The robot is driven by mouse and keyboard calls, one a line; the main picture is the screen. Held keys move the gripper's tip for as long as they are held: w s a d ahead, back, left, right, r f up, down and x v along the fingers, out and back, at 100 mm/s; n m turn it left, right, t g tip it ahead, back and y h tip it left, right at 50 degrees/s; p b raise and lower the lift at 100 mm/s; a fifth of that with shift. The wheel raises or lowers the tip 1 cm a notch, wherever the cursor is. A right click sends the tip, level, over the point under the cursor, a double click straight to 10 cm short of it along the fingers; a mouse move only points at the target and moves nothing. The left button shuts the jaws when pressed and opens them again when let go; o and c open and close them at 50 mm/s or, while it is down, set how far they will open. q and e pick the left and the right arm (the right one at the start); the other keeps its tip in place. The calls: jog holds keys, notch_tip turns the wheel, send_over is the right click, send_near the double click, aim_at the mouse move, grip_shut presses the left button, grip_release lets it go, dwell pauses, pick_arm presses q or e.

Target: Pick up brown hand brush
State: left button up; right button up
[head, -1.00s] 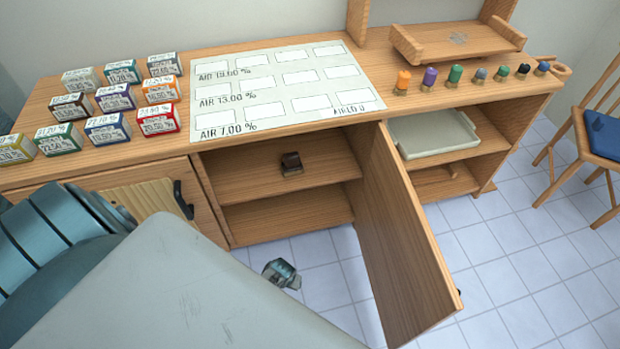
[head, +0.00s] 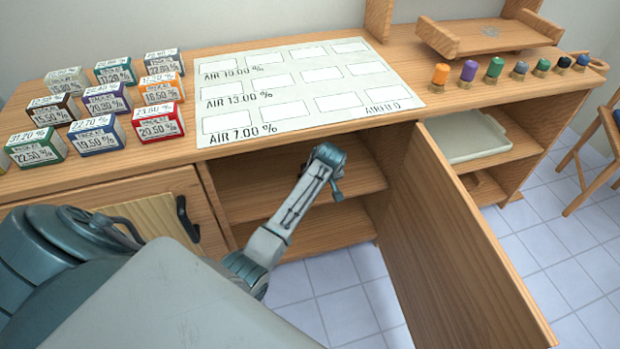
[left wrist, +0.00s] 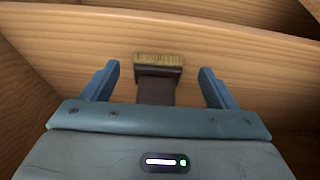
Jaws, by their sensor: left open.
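The brown hand brush (left wrist: 156,90) lies on a wooden cupboard shelf in the left wrist view, its pale bristles at the far end and its dark body toward me. My left gripper (left wrist: 158,68) is open, with one blue finger on each side of the brush. Neither finger appears to touch it. The near end of the brush is hidden behind the gripper body. In the head view my left arm reaches into the open cupboard and hides the brush. My right gripper is not in view.
The open cupboard door (head: 465,240) stands out to the right of my arm. The counter above holds several labelled boxes (head: 97,135), a white chart (head: 300,88) and a row of coloured pegs (head: 469,70). A pale tray (head: 470,140) sits on the right shelf.

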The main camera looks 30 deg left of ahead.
pick_arm(q)
jog(key=w+a, duration=0.2)
jog(key=a, duration=0.1)
jog(key=shift+w, duration=0.15)
jog(key=w+a+b, duration=0.1)
jog(key=a, duration=0.1)
jog(key=w+a+f, duration=0.1)
jog(key=w, duration=0.1)
jog(key=shift+a+f+b, duration=0.15)
jog(key=shift+a+b, duration=0.2)
jog(key=shift+a, duration=0.05)
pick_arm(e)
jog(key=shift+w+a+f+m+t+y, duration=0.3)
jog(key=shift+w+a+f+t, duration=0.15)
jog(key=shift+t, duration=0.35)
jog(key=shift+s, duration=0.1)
pick_arm(q)
jog(key=c, duration=1.4)
